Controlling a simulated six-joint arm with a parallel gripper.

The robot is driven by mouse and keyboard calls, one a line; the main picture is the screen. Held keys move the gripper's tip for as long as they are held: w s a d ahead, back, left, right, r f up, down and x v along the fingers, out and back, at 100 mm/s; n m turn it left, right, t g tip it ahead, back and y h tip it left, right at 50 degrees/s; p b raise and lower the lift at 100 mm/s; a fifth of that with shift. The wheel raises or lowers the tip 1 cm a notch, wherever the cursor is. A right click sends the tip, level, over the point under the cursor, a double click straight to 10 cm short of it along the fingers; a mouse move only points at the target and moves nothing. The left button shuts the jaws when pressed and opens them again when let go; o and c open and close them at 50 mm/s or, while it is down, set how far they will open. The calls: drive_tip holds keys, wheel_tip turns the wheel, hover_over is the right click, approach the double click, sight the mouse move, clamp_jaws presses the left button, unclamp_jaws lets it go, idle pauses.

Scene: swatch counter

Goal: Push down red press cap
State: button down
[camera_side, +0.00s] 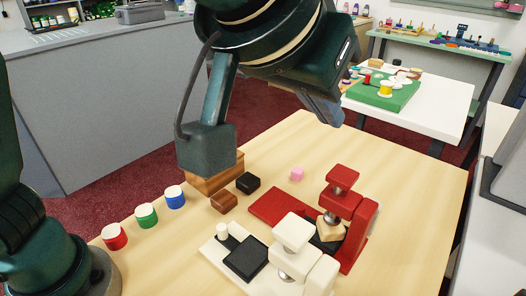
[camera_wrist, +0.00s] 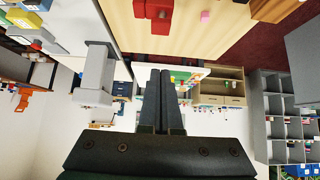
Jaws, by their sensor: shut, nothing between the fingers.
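The red press (camera_side: 358,238) stands on the right part of the wooden table in the side view. Its red press cap (camera_side: 346,177) sits on top of a short metal stem, raised above the red arm of the press. A light wooden block (camera_side: 329,230) is under the press head. Part of the red press also shows at the top edge of the wrist view (camera_wrist: 158,9). My gripper (camera_wrist: 161,74) is shut and empty in the wrist view, its two fingers side by side. In the side view its dark fingers (camera_side: 324,106) are above and behind the press, apart from the cap.
A white press (camera_side: 292,232) with a black pad (camera_side: 245,258) stands just left of the red one. Red, green and blue pots (camera_side: 146,215), small dark and brown blocks (camera_side: 224,201) and a pink cube (camera_side: 297,173) are on the table (camera_side: 400,165). Its right side is clear.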

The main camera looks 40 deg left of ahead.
drive_tip(key=shift+w+f, duration=0.1)
hover_over(338, 176)
drive_tip(key=f, duration=0.7)
drive_tip(key=shift+s+f, duration=0.15)
drive_tip(key=shift+s, duration=0.05)
wheel_tip(338, 176, down, 3)
drive_tip(key=shift+s, duration=0.15)
drive_tip(key=shift+f, duration=0.3)
drive_tip(key=shift+f, duration=0.1)
drive_tip(key=shift+f, duration=0.95)
